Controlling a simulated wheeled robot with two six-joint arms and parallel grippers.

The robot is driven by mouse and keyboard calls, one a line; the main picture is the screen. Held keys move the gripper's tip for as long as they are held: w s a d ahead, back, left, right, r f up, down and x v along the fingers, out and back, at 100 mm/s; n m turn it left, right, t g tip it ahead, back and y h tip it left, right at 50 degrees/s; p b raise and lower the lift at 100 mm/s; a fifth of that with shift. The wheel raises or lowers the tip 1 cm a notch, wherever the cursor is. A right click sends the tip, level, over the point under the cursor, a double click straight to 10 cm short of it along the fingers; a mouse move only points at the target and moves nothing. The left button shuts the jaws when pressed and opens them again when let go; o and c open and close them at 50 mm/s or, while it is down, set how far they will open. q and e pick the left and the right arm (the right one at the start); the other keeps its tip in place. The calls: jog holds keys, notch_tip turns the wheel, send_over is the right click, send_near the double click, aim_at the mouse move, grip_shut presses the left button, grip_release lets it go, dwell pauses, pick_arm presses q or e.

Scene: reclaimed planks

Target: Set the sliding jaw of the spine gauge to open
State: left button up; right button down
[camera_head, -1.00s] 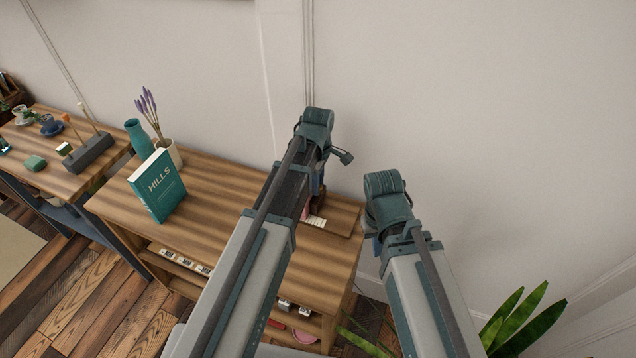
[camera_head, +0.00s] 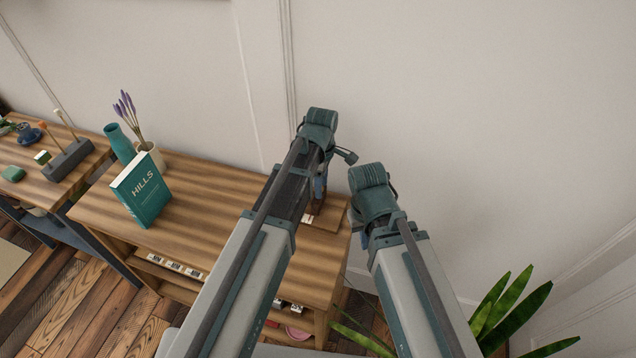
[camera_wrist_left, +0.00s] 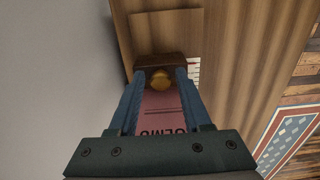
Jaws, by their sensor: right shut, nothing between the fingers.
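The spine gauge (camera_head: 331,213) is a wooden piece at the right end of the shelf top, mostly hidden behind my left gripper in the head view. In the left wrist view it shows as a board (camera_wrist_left: 168,32) with a dark brown block, seemingly the sliding jaw (camera_wrist_left: 176,61), bearing a brass knob (camera_wrist_left: 160,79). A pink book with dark lettering (camera_wrist_left: 163,112) shows between the fingers. My left gripper (camera_wrist_left: 160,82) is open, its blue fingers on either side of the knob; contact is unclear. My right gripper (camera_head: 354,218) is shut and empty, right of the gauge.
A teal book (camera_head: 142,190) stands on the shelf top (camera_head: 220,207), before a teal vase (camera_head: 118,143) and a pot (camera_head: 152,157) of lavender. A wall (camera_head: 450,100) rises close behind. A plant (camera_head: 500,310) is at lower right.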

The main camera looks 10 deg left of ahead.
pick_arm(q)
jog(key=shift+o, duration=0.7)
jog(key=shift+r, duration=0.1)
notch_tip(320, 180, up, 14)
jog(key=p, duration=1.3)
jog(key=shift+p, duration=0.4)
jog(key=shift+f, duration=0.2)
